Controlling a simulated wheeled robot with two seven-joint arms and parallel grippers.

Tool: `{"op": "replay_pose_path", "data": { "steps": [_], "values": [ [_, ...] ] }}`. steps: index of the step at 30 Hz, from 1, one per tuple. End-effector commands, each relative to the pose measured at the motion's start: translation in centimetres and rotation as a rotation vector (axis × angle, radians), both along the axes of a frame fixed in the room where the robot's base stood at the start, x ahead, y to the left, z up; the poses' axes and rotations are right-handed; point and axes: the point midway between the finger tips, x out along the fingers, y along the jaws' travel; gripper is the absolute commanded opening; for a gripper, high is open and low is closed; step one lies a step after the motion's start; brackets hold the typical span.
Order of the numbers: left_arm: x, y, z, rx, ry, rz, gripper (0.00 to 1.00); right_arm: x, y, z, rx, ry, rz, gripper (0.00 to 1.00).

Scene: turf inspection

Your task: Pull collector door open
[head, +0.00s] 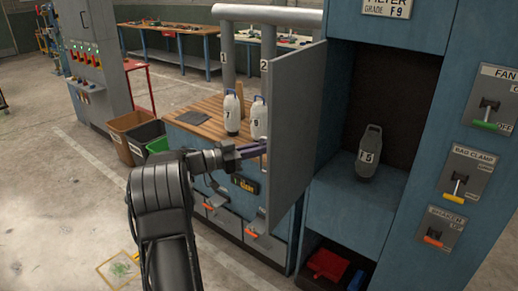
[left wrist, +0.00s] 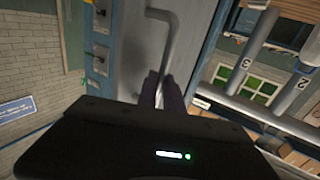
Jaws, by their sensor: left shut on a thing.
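The collector door (head: 300,130) is a flat grey panel. In the head view it stands swung out at the left of the blue cabinet's opening, and the dark interior (head: 400,85) shows. My left gripper (head: 262,148) is at the door's free left edge, its fingertips partly hidden there. In the left wrist view a bent grey bar handle (left wrist: 180,35) runs down to the dark fingers (left wrist: 162,90), which are closed on it. The handle is hidden behind the door in the head view. My right gripper is in neither view.
A grey labelled canister (head: 368,155) stands inside the cabinet. Switch levers line the cabinet's right panel (head: 462,172). Behind the door, a wooden-topped bench (head: 205,105) holds white bottles (head: 232,113). Bins (head: 130,130) stand further left. The floor at left is mostly clear.

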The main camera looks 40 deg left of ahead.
Motion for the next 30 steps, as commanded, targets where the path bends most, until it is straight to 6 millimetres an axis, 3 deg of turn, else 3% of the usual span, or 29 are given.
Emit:
{"op": "replay_pose_path", "data": {
  "steps": [3,4,11,22,30],
  "values": [
    [0.2,-0.1,0.2,0.0,-0.004,-0.001,0.0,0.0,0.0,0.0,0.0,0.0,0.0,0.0],
    [0.2,-0.1,0.2,0.0,-0.004,-0.001,0.13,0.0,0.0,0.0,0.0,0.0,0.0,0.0],
    [0.1,-0.1,0.2,0.001,-0.004,0.0,0.32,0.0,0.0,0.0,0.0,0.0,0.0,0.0],
    [-0.3,0.2,0.0,0.001,-0.003,0.002,0.32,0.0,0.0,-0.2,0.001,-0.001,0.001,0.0],
    [-3.2,1.5,-0.2,0.001,-0.004,0.005,0.32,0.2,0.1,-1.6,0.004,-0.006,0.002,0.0]
  ]
}}
